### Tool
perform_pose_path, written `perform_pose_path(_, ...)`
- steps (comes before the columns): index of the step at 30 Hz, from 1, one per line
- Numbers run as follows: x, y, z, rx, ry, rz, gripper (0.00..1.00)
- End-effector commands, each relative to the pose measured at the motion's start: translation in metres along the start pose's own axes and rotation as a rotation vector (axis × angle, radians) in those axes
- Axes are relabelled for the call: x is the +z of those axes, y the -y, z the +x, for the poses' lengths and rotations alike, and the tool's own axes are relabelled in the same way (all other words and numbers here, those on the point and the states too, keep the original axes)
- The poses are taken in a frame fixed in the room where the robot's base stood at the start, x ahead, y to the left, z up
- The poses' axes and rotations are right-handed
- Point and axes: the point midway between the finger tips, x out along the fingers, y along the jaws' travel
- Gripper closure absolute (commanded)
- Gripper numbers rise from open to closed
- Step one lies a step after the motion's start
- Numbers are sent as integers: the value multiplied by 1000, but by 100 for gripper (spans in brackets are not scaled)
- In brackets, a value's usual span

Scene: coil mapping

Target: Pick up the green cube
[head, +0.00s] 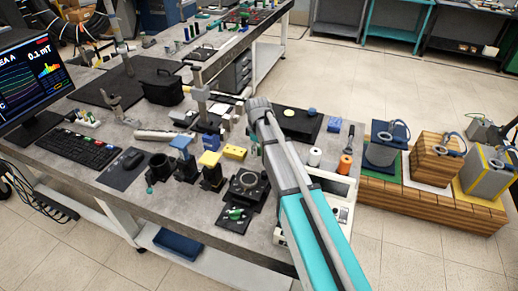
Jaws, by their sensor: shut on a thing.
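I cannot make out a green cube for certain in the head view. My arm reaches from the bottom right up over the bench, and its grey end joint stands above the middle of the bench. My gripper's fingers do not show, so what they hold is hidden.
Several large cubes, one wooden (440,160), stand on a low wooden platform at right.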

Motion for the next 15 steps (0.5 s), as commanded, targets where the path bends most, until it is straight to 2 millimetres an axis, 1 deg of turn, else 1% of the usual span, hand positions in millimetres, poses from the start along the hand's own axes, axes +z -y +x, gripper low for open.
perform_pose_path(1,1,8,-12,0,0,-1,93)
perform_pose_path(14,4,50,-62,0,0,-2,93)
perform_pose_path(15,4,55,-66,0,0,-2,93)
